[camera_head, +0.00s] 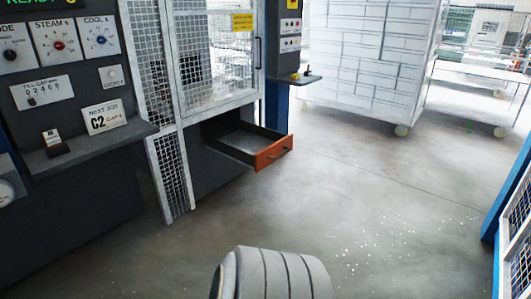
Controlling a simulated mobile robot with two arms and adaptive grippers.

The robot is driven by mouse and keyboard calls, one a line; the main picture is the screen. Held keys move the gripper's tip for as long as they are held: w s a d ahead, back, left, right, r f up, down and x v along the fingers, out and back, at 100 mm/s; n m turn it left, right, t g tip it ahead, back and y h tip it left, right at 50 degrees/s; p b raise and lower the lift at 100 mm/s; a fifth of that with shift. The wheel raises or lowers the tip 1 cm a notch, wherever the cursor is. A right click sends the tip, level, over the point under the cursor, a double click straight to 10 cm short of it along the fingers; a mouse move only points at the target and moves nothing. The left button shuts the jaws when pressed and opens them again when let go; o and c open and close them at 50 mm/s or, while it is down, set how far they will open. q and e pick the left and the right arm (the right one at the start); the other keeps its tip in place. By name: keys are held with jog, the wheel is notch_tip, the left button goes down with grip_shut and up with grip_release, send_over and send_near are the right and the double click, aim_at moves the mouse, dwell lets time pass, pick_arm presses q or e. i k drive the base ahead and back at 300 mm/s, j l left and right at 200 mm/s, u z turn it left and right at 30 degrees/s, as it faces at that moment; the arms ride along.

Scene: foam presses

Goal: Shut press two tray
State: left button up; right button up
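A dark tray (243,141) with an orange front (273,153) and a small handle sticks out, open, from the lower part of a press (213,60) with a mesh guard door. I see no number that marks this press as press two. The tray looks empty where its inside shows. Neither of my grippers is in view. A ribbed grey-white rounded part at the bottom middle, likely my own, stands well in front of the tray.
A dark control panel (70,80) with knobs and a shelf (95,145) stands at the left. A white wheeled cart (365,60) stands at the back. Blue-framed mesh (517,230) edges the right. The grey floor before the tray is clear, with scattered white bits (385,255).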

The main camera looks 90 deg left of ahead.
aim_at(254, 146)
jog(key=j+u, duration=0.15)
jog(key=u, duration=2.55)
